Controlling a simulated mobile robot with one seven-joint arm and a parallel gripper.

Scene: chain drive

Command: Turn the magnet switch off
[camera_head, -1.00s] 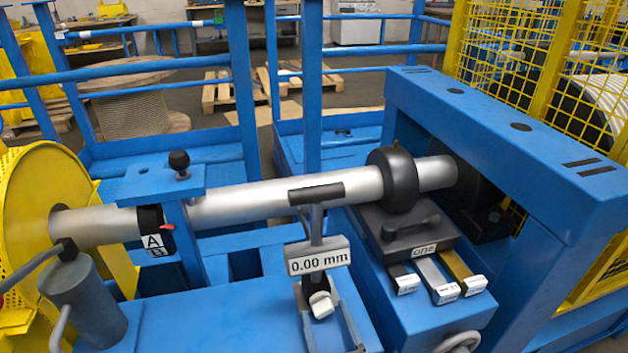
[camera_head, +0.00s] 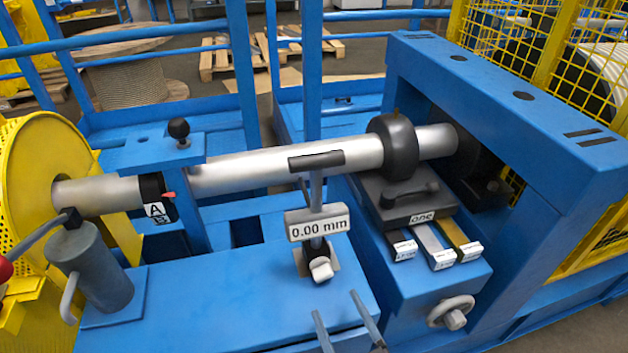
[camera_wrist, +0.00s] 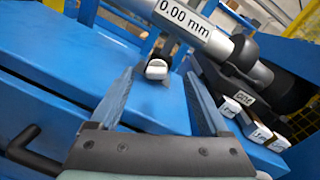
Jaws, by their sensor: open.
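The magnet switch (camera_head: 321,268) is a small pale knob on the dark magnet base of a gauge stand on the blue bench top. In the wrist view the knob (camera_wrist: 157,70) shows upper middle, beyond and between my fingertips. The gauge display (camera_head: 318,228) above it reads 0.00 mm. My gripper (camera_head: 335,303) enters from the bottom edge, its two thin grey fingers apart and empty, on the near side of the switch and not touching it. In the wrist view my gripper (camera_wrist: 160,74) is spread wide.
A silver shaft (camera_head: 280,170) with a black collar (camera_head: 398,147) runs across behind the gauge. Shim bars (camera_head: 436,247) and a handwheel (camera_head: 452,312) are at the right. A grey cylinder (camera_head: 92,263) with a lever stands at the left. The bench top (camera_head: 230,310) between is clear.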

